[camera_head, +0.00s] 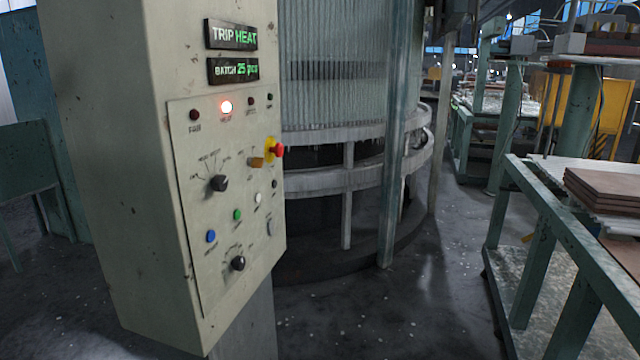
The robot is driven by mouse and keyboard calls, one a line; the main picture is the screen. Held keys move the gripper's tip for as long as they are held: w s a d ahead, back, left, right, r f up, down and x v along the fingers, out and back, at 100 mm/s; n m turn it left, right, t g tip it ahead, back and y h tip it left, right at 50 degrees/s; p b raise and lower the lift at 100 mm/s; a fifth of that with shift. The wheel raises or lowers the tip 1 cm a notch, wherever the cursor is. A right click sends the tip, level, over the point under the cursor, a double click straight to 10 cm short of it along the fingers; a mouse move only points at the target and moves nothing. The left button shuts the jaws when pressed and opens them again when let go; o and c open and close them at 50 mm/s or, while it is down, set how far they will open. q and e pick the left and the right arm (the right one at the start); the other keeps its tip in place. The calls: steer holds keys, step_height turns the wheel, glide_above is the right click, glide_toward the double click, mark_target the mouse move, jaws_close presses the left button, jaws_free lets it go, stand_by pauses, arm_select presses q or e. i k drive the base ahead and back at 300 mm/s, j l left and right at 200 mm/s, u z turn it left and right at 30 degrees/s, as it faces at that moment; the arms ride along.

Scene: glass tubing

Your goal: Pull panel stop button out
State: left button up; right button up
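The panel stop button (278,150) is a red knob on a yellow collar at the right edge of the control panel (190,270). It sticks out from the panel face, seen from the side. I cannot tell whether it is pressed in or out. The display above reads "TRIP HEAT" (231,35), with "BATCH 25 pcs" (233,71) below it. A red lamp (227,107) is lit near the top of the panel. Neither of my grippers is in view.
A yellowish knob (256,162) sits just left of the stop button. Black knobs (219,183) and small coloured buttons (211,236) are nearby. A round machine (335,100) stands behind the panel. A green-framed table (560,225) stands at right. The floor between (400,310) is clear.

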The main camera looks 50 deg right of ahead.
mark_target(278, 150)
steer(key=z, duration=1.3)
